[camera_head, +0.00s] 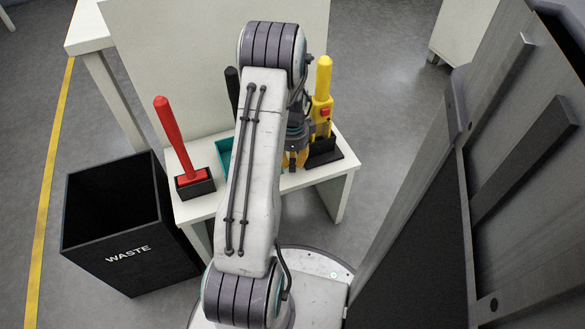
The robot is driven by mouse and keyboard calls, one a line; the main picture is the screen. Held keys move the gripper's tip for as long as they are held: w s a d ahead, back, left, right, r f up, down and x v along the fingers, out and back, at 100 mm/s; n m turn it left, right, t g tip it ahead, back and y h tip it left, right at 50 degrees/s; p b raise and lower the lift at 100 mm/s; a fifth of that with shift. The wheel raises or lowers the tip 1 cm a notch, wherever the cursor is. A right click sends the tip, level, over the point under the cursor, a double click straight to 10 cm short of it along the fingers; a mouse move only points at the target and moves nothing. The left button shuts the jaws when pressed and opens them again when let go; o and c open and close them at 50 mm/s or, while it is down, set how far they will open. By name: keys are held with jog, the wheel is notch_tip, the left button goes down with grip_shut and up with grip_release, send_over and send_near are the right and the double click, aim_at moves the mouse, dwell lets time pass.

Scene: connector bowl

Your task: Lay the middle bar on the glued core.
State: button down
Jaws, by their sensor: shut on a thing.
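My gripper (292,160) is partly in view just right of my arm, low over the white table. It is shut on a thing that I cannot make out. Some yellow-orange shows around its fingers, and I cannot tell whether this is the fingers or the held thing. A teal container (223,150) stands on the table, mostly hidden behind my arm. I cannot make out the middle bar or the glued core; my arm covers the middle of the table.
A red-handled tool (172,135) stands in a black holder at the table's left. A yellow tool (322,88) with a red button stands in a black holder close right of my gripper. A black waste bin (120,250) is at left. Grey cabinet panels (520,170) rise at right.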

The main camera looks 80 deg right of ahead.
aim_at(292, 162)
jog(key=shift+f+b, duration=0.35)
jog(key=shift+f, duration=0.85)
jog(key=shift+f, duration=0.15)
jog(key=c, duration=1.1)
grip_release()
jog(key=shift+c, duration=0.2)
notch_tip(292, 162, up, 10)
jog(key=p, duration=0.4)
jog(key=shift+a, duration=0.1)
jog(key=shift+a+r+p, duration=0.1)
jog(key=shift+r+p, duration=1)
jog(key=shift+p, duration=0.15)
